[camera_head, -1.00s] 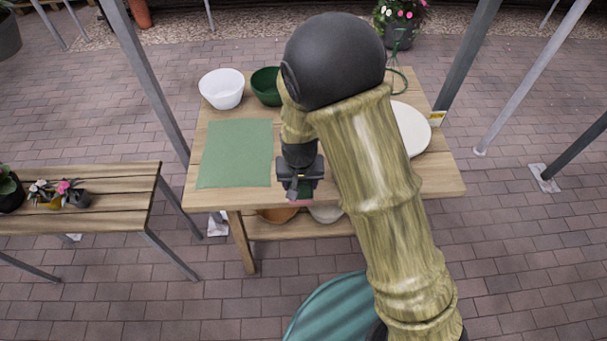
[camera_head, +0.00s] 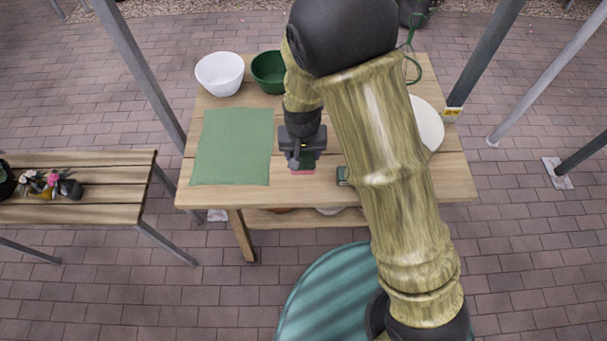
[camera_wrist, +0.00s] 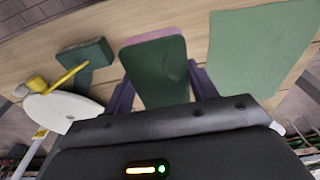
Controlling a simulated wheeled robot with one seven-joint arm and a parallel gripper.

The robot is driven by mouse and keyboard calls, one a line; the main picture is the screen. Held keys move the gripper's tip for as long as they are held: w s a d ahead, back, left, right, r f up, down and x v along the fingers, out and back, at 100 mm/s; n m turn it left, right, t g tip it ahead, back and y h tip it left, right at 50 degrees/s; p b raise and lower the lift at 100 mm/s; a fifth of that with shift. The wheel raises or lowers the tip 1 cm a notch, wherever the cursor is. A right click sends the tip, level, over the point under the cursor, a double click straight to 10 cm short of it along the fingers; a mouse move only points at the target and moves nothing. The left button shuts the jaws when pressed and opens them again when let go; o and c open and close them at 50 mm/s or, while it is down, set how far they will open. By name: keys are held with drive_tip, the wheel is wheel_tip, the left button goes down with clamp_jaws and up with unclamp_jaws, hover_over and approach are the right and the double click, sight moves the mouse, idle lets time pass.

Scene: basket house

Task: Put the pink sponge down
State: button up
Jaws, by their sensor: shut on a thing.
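The pink sponge (camera_head: 302,172) shows as a thin pink edge below my gripper (camera_head: 302,158) in the head view. In the wrist view the sponge (camera_wrist: 153,38) is a pink edge with a dark green face, between the two fingers of my gripper (camera_wrist: 160,85). My gripper is shut on it, over the front part of the wooden table (camera_head: 320,186). I cannot tell whether the sponge touches the tabletop. My arm hides part of the table.
A green mat (camera_head: 232,147) lies left of my gripper. A white bowl (camera_head: 219,73) and a green bowl (camera_head: 268,72) stand behind. A white plate (camera_head: 428,122) is at the right. A dark green block (camera_wrist: 86,57) and a yellow-handled tool (camera_wrist: 66,76) show in the wrist view.

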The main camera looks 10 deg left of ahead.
hover_over(302, 178)
drive_tip(key=shift+s+d+f+p, duration=0.1)
drive_tip(key=shift+f+p, duration=0.05)
drive_tip(key=shift+f, duration=1.35)
drive_tip(key=shift+s+d+f+p, duration=0.1)
drive_tip(key=shift+f+p, duration=0.05)
drive_tip(key=shift+f, duration=1.3)
wheel_tip(302, 178, down, 3)
drive_tip(key=shift+f, duration=0.2)
drive_tip(key=shift+w+f, duration=0.1)
drive_tip(key=shift+f, duration=0.3)
drive_tip(key=shift+w+f, duration=0.1)
drive_tip(key=o, duration=1)
drive_tip(key=shift+a, duration=0.15)
drive_tip(key=shift+s, duration=0.2)
